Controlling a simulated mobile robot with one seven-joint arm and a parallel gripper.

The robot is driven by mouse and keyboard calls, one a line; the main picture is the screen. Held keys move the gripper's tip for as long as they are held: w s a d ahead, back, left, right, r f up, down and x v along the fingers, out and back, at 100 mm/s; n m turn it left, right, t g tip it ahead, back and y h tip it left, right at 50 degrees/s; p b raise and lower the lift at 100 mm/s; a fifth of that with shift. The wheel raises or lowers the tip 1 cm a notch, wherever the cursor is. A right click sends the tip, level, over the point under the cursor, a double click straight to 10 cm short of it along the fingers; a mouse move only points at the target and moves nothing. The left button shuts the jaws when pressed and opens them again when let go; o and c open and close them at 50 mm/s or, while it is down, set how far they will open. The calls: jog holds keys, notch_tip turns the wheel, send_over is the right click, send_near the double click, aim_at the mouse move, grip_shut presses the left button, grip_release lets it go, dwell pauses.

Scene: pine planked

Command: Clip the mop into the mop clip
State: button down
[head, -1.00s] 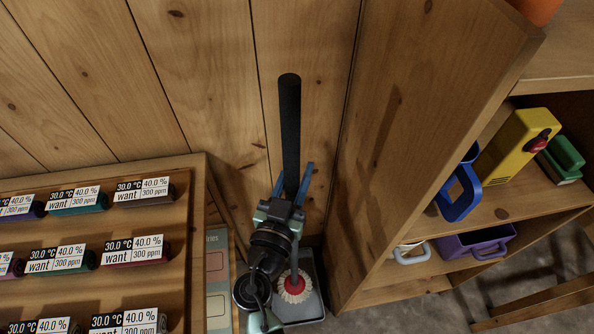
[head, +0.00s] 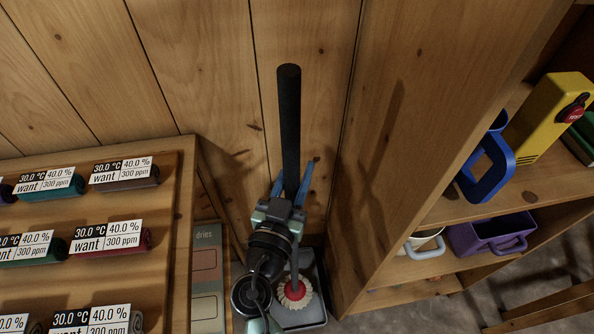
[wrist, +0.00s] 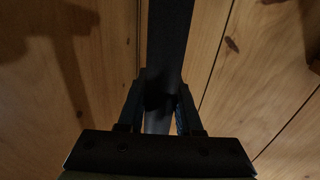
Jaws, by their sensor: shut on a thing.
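The mop shows in the head view as a tall, near-upright black handle (head: 289,125) with a round red and white head (head: 295,292) at its foot. My gripper (head: 291,172) has its two blue fingers on either side of the handle, shut on it below its top. In the wrist view the dark handle (wrist: 170,40) runs up from between the fingers of my gripper (wrist: 161,88). I cannot make out the mop clip in either view. My wrist covers part of the mop's lower shaft.
A grey tray (head: 312,314) lies under the mop head. A plank wall (head: 210,80) stands close behind the handle. A wooden shelf unit (head: 400,150) with a blue-handled item (head: 487,165) and purple bin (head: 492,233) is close on the right. A labelled rack (head: 187,215) is left.

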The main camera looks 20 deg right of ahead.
jog(key=shift+f+b, duration=1.45)
jog(key=shift+b, duration=0.1)
jog(key=shift+r+b, duration=0.25)
jog(key=shift+b, duration=0.25)
dwell(0.5)
jog(key=w+d+b, duration=0.2)
jog(key=w+b, duration=0.1)
jog(key=w, duration=0.4)
dwell(2.9)
jog(key=shift+w+f+b, duration=0.1)
jog(key=shift+f+b, duration=0.5)
jog(key=shift+b, duration=0.4)
dwell(0.8)
